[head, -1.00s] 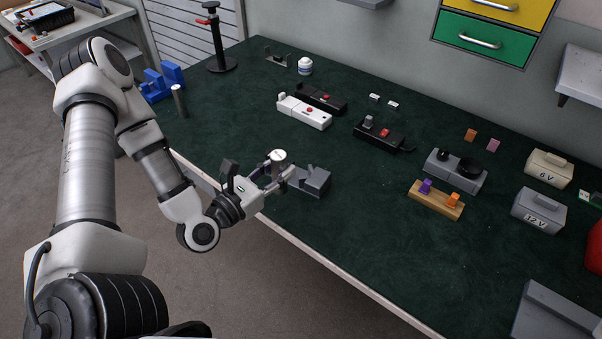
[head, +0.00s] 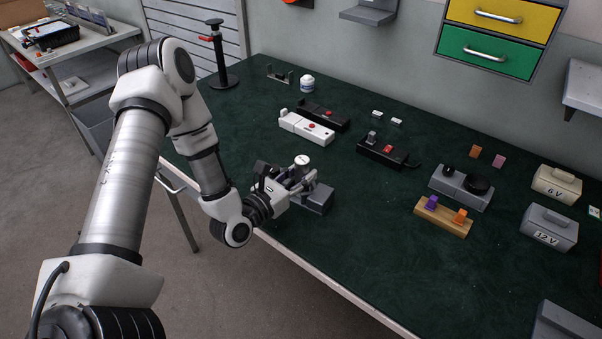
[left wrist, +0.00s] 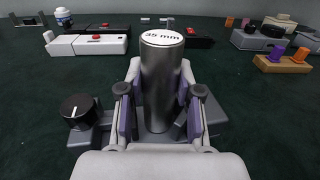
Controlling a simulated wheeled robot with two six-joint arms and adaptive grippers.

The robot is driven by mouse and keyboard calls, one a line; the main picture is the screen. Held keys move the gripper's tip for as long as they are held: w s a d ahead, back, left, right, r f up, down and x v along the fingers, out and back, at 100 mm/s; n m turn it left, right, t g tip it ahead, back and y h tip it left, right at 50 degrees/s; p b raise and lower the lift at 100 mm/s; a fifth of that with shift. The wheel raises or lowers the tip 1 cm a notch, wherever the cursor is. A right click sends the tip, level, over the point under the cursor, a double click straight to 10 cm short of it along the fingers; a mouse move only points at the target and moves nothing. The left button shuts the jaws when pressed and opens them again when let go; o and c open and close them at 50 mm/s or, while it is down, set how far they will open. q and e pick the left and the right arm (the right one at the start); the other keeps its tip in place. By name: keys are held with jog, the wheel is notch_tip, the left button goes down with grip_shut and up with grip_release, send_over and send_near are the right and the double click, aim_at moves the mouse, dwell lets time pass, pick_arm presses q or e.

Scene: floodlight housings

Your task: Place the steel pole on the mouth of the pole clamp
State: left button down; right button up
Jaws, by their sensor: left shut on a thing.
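My left gripper (head: 297,183) is shut on the steel pole (head: 301,161), a grey metal cylinder with a white top. In the left wrist view the pole (left wrist: 160,85) stands upright between the purple-lined fingers, and its top reads "35 mm". The pole clamp (head: 320,200), a dark grey block near the table's front edge, is beside and partly behind the gripper. In the left wrist view the clamp (left wrist: 214,116) shows behind the fingers. The pole's lower end appears at the clamp, but the fingers hide its mouth, so contact cannot be told. My right gripper is not in view.
A black knob (left wrist: 78,110) is left of the pole. Behind are a white device (head: 306,128) and a black switch box (head: 382,151). To the right are a grey knob box (head: 460,188) and a wooden block (head: 442,216).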

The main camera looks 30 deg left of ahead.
pick_arm(q)
jog(key=shift+f, duration=0.15)
jog(key=c, duration=0.8)
grip_release()
jog(key=shift+r, duration=0.25)
jog(key=shift+s+a+f, duration=0.1)
jog(key=shift+s+f, duration=0.05)
jog(key=shift+s, duration=0.2)
jog(key=s, duration=0.3)
jog(key=s+a, duration=0.1)
jog(key=s, duration=0.3)
jog(key=s+p, duration=0.1)
jog(key=s, duration=0.2)
jog(key=shift+s+a, duration=0.15)
jog(key=shift+a, duration=0.1)
jog(key=shift+s, duration=0.5)
